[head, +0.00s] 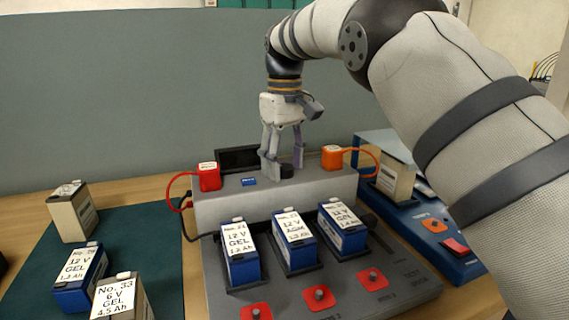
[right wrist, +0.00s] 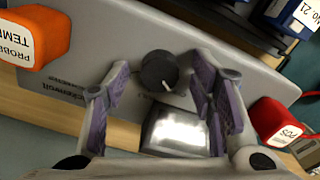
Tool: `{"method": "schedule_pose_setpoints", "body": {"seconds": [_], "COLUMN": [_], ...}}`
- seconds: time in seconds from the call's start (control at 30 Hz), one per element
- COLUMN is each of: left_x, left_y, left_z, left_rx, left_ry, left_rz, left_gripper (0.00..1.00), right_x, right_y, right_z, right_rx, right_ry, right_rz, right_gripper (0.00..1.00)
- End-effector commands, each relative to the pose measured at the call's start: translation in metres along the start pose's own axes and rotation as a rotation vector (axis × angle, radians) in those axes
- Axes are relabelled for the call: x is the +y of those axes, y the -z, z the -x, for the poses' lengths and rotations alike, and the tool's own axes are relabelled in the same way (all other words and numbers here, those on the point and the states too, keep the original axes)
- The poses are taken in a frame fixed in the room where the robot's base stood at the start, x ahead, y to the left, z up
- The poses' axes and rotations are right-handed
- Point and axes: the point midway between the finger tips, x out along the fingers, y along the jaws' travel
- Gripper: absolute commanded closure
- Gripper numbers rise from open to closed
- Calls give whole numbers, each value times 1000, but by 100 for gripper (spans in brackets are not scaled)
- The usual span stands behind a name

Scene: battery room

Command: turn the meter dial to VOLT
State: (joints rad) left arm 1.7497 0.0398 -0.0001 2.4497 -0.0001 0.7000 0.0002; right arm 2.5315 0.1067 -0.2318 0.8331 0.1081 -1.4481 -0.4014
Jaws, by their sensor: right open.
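The meter dial is a dark round knob (head: 287,171) on top of the grey meter housing (head: 330,186). It also shows in the right wrist view (right wrist: 159,70), with a white pointer mark toward the lower right of its face. The markings around it are too blurred to read, so I cannot tell its setting. My right gripper (head: 283,163) points down over the dial, its fingers apart on either side of it. In the right wrist view the purple-padded fingers (right wrist: 161,80) frame the dial, with visible gaps. My left gripper is out of view.
A red plug (head: 209,177) and an orange plug (head: 332,157) with cables flank the dial. Several blue batteries (head: 293,240) stand in front, above red knob plates (head: 319,297). More batteries sit on a green mat (head: 150,260). A blue device (head: 430,235) stands right.

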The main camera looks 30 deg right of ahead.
Motion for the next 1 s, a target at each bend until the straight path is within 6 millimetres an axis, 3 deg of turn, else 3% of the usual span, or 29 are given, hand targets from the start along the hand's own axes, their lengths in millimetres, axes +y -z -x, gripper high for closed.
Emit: {"method": "schedule_pose_setpoints", "body": {"seconds": [0.07, 0.27, 0.67, 1.0], "left_x": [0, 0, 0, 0], "left_y": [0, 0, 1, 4], "left_z": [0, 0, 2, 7], "left_rx": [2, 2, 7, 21], "left_ry": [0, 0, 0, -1], "left_rz": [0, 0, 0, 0], "left_gripper": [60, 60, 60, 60], "right_x": [0, 0, 0, 0], "right_y": [0, 0, 0, -1], "right_z": [1, 1, 1, 1], "right_rx": [1, 1, 0, -2], "right_ry": [0, 0, 0, -1], "right_rz": [0, 0, -64, -334], "right_gripper": [54, 98, 98, 98]}}
